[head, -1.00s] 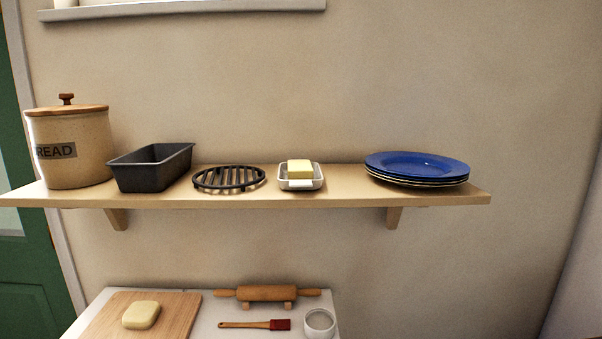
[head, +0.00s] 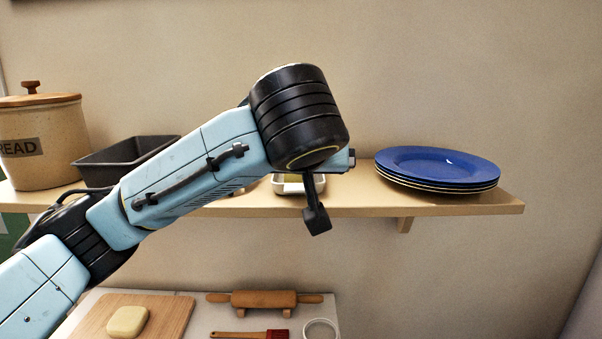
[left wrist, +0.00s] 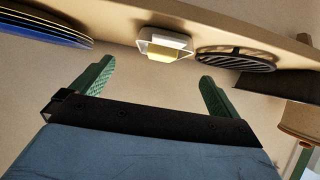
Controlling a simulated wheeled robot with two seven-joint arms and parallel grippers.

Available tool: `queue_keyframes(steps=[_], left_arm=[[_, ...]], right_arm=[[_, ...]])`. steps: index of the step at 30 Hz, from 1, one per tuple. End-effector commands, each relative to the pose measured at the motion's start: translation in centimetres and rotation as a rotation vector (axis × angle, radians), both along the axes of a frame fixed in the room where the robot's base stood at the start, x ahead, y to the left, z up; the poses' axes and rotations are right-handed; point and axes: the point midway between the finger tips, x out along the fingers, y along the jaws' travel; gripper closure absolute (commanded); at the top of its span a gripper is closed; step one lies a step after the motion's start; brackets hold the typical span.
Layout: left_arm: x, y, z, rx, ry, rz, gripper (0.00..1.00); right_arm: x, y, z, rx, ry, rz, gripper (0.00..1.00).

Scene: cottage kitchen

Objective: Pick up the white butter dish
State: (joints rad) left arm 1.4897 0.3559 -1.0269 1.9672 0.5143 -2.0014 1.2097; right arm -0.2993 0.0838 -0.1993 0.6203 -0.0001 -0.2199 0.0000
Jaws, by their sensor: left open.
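The white butter dish (head: 287,189) stands on the wall shelf with a block of butter in it. In the head view my left wrist hides much of it. In the left wrist view the dish (left wrist: 178,39) with its yellow butter (left wrist: 162,57) shows upside down, just beyond the fingertips and roughly between them. My left gripper (left wrist: 157,70) is open, with two green fingers spread wide and nothing between them. The fingers look apart from the dish. My right gripper is not in view.
On the shelf (head: 350,200), blue plates (head: 440,167) stand right of the dish. A black round trivet (left wrist: 236,60), a dark loaf tin (head: 120,158) and a bread crock (head: 40,140) stand left. Below are a rolling pin (head: 264,299) and a cutting board (head: 165,312).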

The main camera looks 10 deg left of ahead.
Motion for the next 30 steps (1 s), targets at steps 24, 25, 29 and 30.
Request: queue_keyframes(steps=[24, 25, 29, 30], left_arm=[[8.6, 2.3, -3.3, 0.002, -0.017, 0.024, 0.00], [9.1, 2.5, -3.4, 0.002, -0.017, 0.025, 0.00], [10.7, 2.8, -4.3, 0.001, -0.016, 0.023, 0.00], [11.1, 2.9, -4.6, 0.002, -0.017, 0.022, 0.00]], right_arm=[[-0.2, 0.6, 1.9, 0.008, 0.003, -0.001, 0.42], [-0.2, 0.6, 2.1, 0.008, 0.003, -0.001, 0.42], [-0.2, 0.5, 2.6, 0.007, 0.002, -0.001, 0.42], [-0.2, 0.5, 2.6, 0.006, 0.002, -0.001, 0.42]])
